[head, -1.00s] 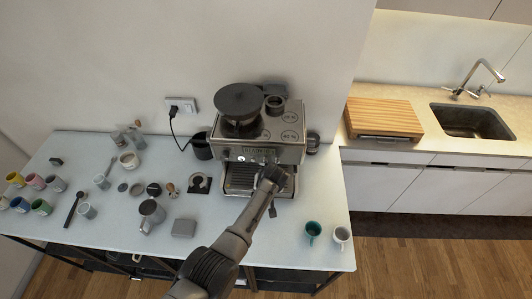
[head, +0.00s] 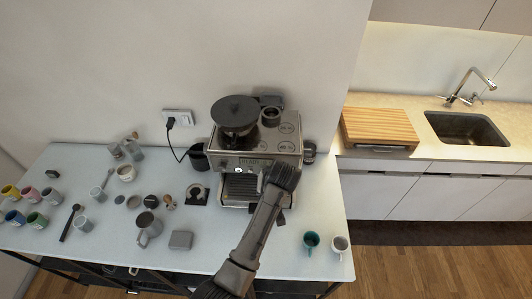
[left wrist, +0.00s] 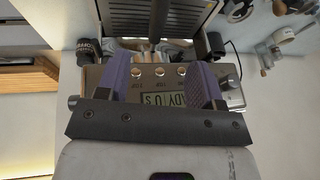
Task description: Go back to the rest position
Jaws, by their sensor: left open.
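My left arm reaches up from the bottom of the head view to the front of the coffee machine (head: 285,145). My left gripper (left wrist: 160,75) is open in the left wrist view, its two purple fingers apart with nothing visibly held between them. Beyond the fingers are the machine's round buttons and lit display (left wrist: 163,98), seen upside down. Whether the fingers touch the machine I cannot tell. In the head view the wrist covers the right part of the machine's front, and the fingertips are hidden. My right gripper is in neither view.
The coffee machine stands on a pale table (head: 205,257). A teal cup (head: 311,241) and a white cup (head: 340,244) stand at the right front edge. A metal jug (head: 148,229), a grey box (head: 181,240) and several coloured cups are left. A wooden board (head: 380,126) lies by the sink (head: 465,128).

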